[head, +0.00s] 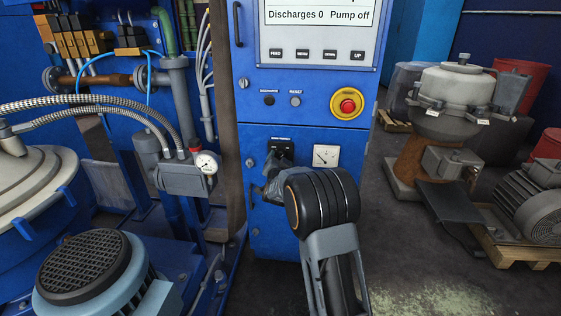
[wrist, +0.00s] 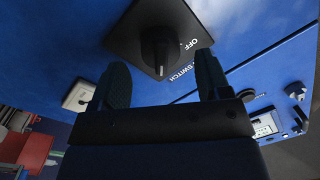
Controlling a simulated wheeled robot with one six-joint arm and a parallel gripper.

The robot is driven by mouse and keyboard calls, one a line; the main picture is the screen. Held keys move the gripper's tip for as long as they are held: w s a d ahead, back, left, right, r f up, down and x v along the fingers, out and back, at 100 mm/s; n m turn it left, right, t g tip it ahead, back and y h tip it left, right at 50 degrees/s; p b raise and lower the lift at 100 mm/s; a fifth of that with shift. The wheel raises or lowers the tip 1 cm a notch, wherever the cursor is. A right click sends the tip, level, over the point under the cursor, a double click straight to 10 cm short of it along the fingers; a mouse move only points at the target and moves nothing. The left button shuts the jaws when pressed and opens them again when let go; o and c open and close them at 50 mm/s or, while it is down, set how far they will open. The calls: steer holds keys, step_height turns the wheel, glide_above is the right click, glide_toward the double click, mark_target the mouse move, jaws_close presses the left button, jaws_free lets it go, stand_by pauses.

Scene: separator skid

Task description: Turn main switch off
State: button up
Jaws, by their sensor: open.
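The main switch is a dark rotary knob (wrist: 158,50) on a square black plate on the blue cabinet. In the wrist view, white "OFF" lettering sits to the right of the knob, with "SWITCH" printed beside the plate. In the head view only the upper part of the switch plate (head: 281,149) shows; my arm hides the rest. My gripper (wrist: 163,76) is open and empty, its fingers on either side of the knob in the picture. I cannot tell whether they touch it. My gripper (head: 272,184) also shows in the head view, in front of the cabinet just below the switch.
A white square gauge (head: 326,156) sits close to the right of the switch. Above are a red emergency button (head: 347,103) on yellow and a display panel (head: 318,30). Pipes and a pressure gauge (head: 206,162) stand left. Floor to the right is partly clear.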

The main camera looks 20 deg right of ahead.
steer(key=shift+x, duration=1.15)
steer(key=shift+c, duration=0.4)
steer(key=c, duration=0.8)
steer(key=shift+c, duration=0.2)
